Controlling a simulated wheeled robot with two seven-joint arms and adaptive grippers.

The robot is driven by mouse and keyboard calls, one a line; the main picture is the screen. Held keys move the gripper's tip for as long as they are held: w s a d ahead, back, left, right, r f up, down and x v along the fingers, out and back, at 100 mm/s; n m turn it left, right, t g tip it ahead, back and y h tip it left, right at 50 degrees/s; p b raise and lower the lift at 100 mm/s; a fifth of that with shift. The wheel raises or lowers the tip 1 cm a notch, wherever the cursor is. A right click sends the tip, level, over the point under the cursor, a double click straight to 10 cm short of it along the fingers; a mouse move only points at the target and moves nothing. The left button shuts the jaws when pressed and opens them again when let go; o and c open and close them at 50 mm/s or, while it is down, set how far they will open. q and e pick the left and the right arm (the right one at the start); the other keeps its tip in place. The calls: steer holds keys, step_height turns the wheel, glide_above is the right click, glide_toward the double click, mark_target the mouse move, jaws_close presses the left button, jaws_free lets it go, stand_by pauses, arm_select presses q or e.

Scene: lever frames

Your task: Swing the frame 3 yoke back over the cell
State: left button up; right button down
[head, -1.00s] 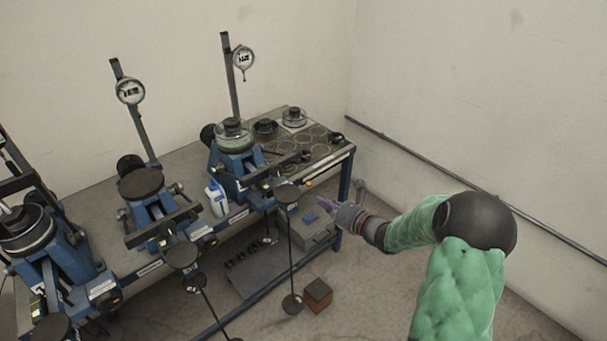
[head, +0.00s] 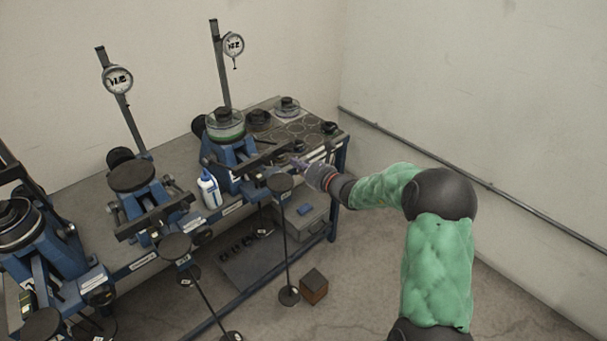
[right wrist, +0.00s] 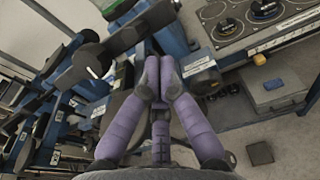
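The rightmost lever frame (head: 232,172) is blue, with a dial gauge on a post; I take it as frame 3, but its label is too small to read. Its cell (head: 226,130) is a clear round dish with a green band and a dark cap. A dark yoke bar (head: 262,160) lies in front of the cell, not over it. My right gripper (head: 300,164) is just right of this bar at the bench's front edge. In the right wrist view, its purple fingers (right wrist: 158,76) converge with tips together and nothing clear between them. My left gripper is out of view.
Two more lever frames stand to the left, the middle one (head: 140,200) nearest. A white and blue bottle (head: 209,188) stands between frames. A hanger with a round top (head: 280,182) is in front of the bench. A brown box (head: 314,286) sits on the floor.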

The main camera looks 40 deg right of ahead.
steer(key=shift+w+r, duration=0.25)
steer(key=shift+r, duration=0.2)
